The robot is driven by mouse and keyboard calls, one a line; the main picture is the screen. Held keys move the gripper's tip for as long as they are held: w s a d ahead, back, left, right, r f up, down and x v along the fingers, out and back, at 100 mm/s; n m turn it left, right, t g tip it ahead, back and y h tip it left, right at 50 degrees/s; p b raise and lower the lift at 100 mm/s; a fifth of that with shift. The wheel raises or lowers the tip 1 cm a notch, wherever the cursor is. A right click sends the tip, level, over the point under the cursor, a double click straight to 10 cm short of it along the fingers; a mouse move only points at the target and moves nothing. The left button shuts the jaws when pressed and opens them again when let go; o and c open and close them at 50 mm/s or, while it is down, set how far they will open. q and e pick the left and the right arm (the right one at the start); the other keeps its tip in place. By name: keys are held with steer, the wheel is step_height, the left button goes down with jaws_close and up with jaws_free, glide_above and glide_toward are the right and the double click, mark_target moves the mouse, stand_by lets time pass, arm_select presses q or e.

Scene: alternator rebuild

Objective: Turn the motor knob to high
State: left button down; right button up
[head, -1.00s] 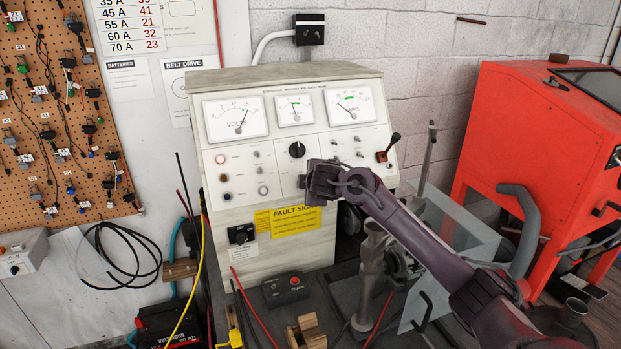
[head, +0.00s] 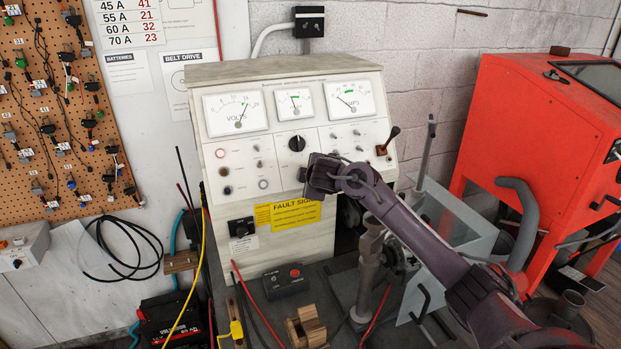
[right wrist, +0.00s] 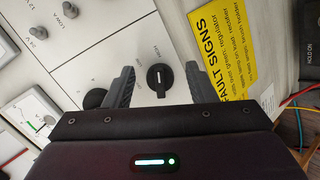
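In the head view the same knob (head: 302,174) is largely covered by my right gripper (head: 313,178). In the wrist view my right gripper (right wrist: 159,86) is open, with one finger on each side of the knob and visible gaps to it. The gap in depth cannot be told. My left gripper is not in view.
A larger black knob (head: 297,144) sits above on the test bench (head: 218,240); one finger partly hides it in the wrist view. A lever (head: 388,141) and several toggles are to the right. A red cabinet (head: 545,125) stands right.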

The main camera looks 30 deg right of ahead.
steer(key=shift+r, duration=0.1)
steer(key=v, duration=0.7)
steer(key=shift+s+r+b, duration=0.15)
steer(key=shift+s+b, duration=0.2)
steer(key=shift+b, duration=0.05)
steer(key=shift+a, duration=0.1)
